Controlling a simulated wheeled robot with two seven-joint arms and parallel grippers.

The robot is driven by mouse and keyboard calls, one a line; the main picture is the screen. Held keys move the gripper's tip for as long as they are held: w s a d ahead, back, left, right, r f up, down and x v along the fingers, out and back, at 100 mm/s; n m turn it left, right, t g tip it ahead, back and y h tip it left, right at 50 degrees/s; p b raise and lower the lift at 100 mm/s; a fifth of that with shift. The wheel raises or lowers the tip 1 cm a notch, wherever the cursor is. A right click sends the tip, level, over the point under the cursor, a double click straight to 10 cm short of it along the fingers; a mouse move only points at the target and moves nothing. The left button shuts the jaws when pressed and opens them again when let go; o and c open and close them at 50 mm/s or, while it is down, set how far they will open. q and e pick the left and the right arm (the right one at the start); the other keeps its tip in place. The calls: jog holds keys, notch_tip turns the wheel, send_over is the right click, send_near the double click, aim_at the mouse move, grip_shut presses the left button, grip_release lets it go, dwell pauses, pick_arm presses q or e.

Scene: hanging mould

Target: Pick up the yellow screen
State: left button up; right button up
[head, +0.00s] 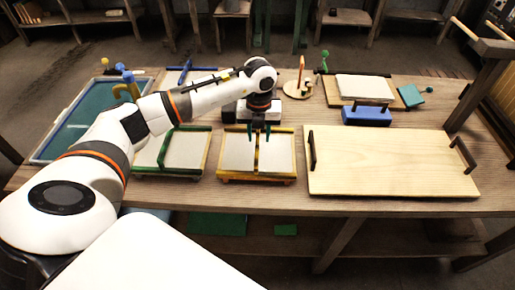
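The yellow screen (231,179) lies flat near the front middle of the table. No object shows between the fingertips. I cannot tell whether they touch the screen. The gripper and wrist hide part of the screen's far edge. My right gripper is not in view.
A green-framed screen (187,150) lies just left. A wooden tray (390,160) with black handles lies right. A blue block (366,117) and a white stack (364,88) stand behind it. A blue-rimmed basin (50,150) is at far left, partly behind my arm.

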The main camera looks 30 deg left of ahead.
aim_at(258, 138)
pick_arm(q)
jog(key=shift+a+f+p, duration=0.15)
jog(key=shift+f+p, duration=0.2)
jog(key=shift+f, duration=1)
jog(key=shift+a+f+p, duration=0.1)
jog(key=shift+f+p, duration=0.2)
jog(key=shift+f, duration=1.05)
grip_shut()
